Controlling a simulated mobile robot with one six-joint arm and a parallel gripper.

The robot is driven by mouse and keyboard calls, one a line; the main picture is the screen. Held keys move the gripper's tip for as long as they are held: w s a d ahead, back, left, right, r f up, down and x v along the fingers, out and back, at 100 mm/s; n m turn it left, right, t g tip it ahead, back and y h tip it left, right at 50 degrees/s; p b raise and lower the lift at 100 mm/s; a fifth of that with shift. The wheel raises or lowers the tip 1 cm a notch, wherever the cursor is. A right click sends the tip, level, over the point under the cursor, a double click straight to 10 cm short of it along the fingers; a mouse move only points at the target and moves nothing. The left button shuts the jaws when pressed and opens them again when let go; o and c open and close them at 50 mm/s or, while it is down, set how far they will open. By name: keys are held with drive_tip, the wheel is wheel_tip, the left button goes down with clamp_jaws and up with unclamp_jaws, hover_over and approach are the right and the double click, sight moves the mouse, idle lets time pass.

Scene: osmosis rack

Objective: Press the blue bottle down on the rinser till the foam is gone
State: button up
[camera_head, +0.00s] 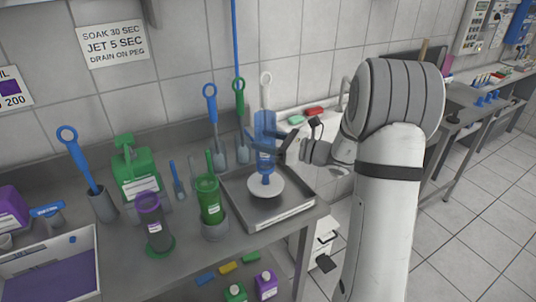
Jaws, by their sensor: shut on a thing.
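The blue bottle (265,128) is upside down, its neck pointing at the white round rinser (266,188). The rinser sits in a grey metal tray (285,212) on the bench. My gripper (272,146) is shut on the bottle from the right, around its lower part. The bottle's blue neck end is at the middle of the rinser disc and seems to touch it. I cannot tell how far it is pressed down. No foam can be made out inside the bottle at this size.
A green bottle (208,198) and a purple-rimmed cylinder (152,222) stand left of the tray. A green jug (132,170) and several brushes in holders stand behind. A wall sign (113,43) reads "SOAK 30 SEC, JET 5 SEC, DRAIN ON PEG".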

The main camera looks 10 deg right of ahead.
sight(267, 130)
drive_tip(key=shift+r, duration=0.1)
drive_tip(key=shift+r+p, duration=1.05)
drive_tip(key=shift+r, duration=0.4)
drive_tip(key=shift+f, duration=0.1)
